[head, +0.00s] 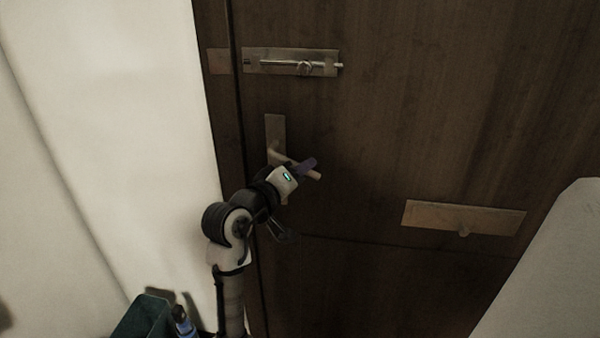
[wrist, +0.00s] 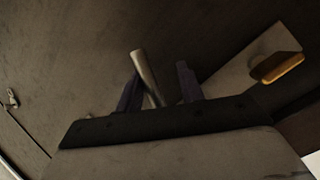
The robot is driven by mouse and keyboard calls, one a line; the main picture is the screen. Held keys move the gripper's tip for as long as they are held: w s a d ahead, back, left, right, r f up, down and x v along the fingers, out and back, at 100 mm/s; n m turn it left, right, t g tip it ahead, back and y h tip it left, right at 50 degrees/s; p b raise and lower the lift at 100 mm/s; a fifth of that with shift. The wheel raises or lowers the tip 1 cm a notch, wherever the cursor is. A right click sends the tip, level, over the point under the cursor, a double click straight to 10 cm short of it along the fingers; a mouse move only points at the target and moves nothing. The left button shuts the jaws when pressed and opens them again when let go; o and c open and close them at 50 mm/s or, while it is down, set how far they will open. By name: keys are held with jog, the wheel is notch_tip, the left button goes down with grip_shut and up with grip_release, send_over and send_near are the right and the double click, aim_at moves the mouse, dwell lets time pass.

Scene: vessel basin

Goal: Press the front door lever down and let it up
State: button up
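The front door lever (head: 314,175) is a pale metal bar on a narrow upright plate (head: 275,130) at the left side of the dark wooden door. It points right and slopes slightly down in the head view. My gripper (head: 307,167) is at the lever, partly covering it. In the wrist view the lever's bar (wrist: 145,68) stands between my two dark fingers (wrist: 158,88), close to the left one, with a gap to the right one. The fingers are apart. Whether a finger touches the lever cannot be told.
A sliding bolt (head: 292,62) is above the lever on the door (head: 430,100). A metal plate with a small knob (head: 465,218) is lower right. A white wall (head: 110,130) is at left, with a dark green bin (head: 143,318) at the floor. A pale object (head: 550,270) fills the lower right.

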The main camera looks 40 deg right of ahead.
jog(key=shift+f, duration=0.1)
jog(key=b+v, duration=0.2)
jog(key=v, duration=1.1)
jog(key=shift+a+b, duration=0.3)
jog(key=shift+a, duration=0.1)
